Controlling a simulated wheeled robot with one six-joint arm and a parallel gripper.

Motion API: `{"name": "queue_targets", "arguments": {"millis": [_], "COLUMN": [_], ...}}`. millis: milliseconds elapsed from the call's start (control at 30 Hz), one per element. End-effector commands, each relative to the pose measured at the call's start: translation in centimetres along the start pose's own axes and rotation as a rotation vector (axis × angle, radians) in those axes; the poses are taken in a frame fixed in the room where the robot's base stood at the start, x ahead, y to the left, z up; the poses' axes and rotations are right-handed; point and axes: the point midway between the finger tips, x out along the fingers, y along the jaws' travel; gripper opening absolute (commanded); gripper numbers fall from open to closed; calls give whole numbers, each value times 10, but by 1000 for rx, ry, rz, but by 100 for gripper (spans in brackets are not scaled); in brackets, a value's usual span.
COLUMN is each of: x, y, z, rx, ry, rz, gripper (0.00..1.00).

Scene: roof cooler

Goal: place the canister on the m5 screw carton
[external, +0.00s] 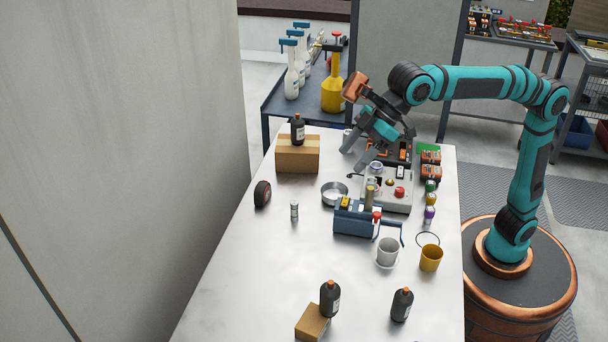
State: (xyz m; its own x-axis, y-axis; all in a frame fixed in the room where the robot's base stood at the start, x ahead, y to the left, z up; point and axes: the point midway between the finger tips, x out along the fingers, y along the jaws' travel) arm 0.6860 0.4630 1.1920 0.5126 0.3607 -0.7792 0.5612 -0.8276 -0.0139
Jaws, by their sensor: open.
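My gripper (356,156) is open over the back part of the table, pointing down and to the left. A pale cylindrical thing (347,134) shows partly behind its fingers; I cannot tell if they touch. A larger brown carton (297,160) with a dark orange-capped bottle (298,130) on it stands left of the gripper. A smaller brown carton (312,322) lies at the front, with a similar dark bottle (330,300) at or on its back right corner. Another dark bottle (402,305) stands to its right. No label is readable, so I cannot tell which is the canister or the M5 screw carton.
A grey control box (388,192), blue toolbox (352,220), round metal dish (335,193), grey mug (388,251) and yellow cup (431,258) crowd the middle and right. A tape roll (262,194) and small silver bottle (294,210) stand left. The front left table (240,285) is clear.

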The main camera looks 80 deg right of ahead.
Motion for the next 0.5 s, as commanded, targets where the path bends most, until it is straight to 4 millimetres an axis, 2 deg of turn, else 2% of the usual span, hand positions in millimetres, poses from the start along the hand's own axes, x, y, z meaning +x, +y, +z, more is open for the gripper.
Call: {"name": "queue_targets", "arguments": {"millis": [33,200,367,500], "x": [-17,-62,-102,-135], "y": [18,69,109,139], "z": [8,40,76,112], "rx": [17,64,105,137], "ry": [28,121,209,286], "rz": [13,55,99,142], "gripper": [64,64,64,64]}}
